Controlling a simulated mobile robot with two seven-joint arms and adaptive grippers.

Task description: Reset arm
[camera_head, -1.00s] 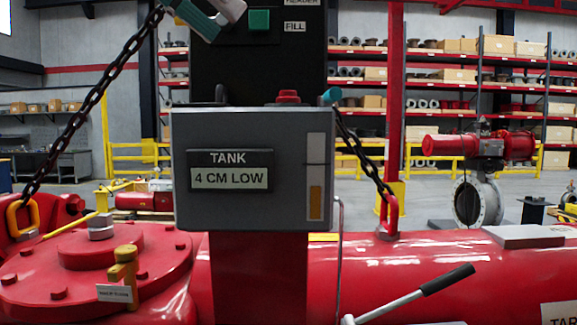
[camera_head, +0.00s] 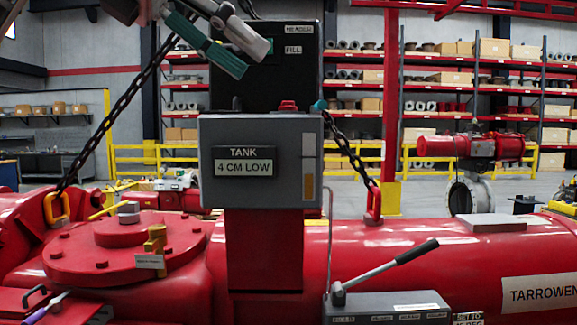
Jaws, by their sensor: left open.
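My left gripper (camera_head: 253,58) comes in from the upper left. Its grey and teal fingers are apart and empty, in front of the dark panel marked FILL (camera_head: 292,68). The grey tank display box (camera_head: 225,190) below it reads TANK, 4 CM LOW. A lever with a black grip (camera_head: 415,252) slants up to the right from a grey unit (camera_head: 405,301) at the bottom, right of centre. My right gripper is not in view.
Chains hang at both sides, fixed to a yellow shackle (camera_head: 56,206) and a red shackle (camera_head: 374,205). A bolted red cover (camera_head: 90,262) with a tagged brass fitting (camera_head: 155,240) is at left. A purple-handled tool (camera_head: 47,306) lies at lower left. Shelves stand far behind.

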